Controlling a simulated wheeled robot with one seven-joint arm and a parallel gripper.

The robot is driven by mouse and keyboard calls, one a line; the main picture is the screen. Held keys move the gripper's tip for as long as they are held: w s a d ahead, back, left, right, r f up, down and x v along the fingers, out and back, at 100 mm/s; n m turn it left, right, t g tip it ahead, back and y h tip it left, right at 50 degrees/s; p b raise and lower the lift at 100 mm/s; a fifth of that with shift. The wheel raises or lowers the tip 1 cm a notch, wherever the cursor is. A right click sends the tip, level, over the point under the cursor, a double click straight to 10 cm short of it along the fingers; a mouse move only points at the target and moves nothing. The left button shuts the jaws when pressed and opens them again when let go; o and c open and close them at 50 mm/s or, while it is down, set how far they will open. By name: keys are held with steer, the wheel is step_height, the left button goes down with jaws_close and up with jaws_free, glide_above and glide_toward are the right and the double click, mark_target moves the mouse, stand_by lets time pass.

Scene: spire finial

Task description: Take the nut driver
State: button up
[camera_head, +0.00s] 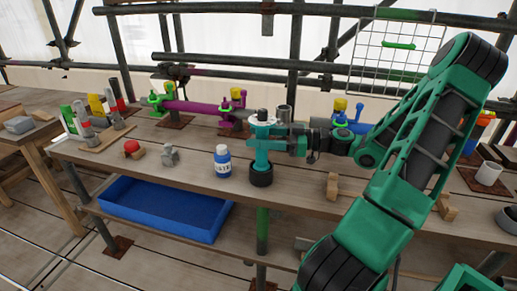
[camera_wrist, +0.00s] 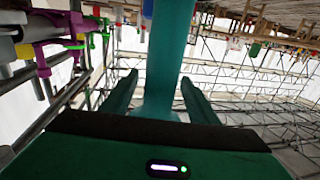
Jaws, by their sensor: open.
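A teal upright tool (camera_head: 261,157) with a wide black lower end stands on the wooden bench; it appears to be the nut driver. Its top is partly hidden by a pale, dark-topped part. My gripper (camera_head: 278,141) reaches in level from the right at its upper part. In the wrist view, the teal shaft (camera_wrist: 168,50) runs between the two fingers of my gripper (camera_wrist: 160,88), with a visible gap on each side. The jaws are open. Whether a finger touches the shaft cannot be told.
A blue bottle (camera_head: 222,165) stands close to the left of the tool. A grey fitting (camera_head: 169,155) and a red-topped piece (camera_head: 132,148) are farther left. A purple pipe (camera_head: 200,107) with clamps lies behind. A wooden block (camera_head: 332,186) is right. A blue tray (camera_head: 160,208) sits below.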

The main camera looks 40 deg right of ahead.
steer(key=x, duration=0.3)
steer(key=shift+c, duration=0.2)
jaws_close()
steer(key=shift+r, duration=0.1)
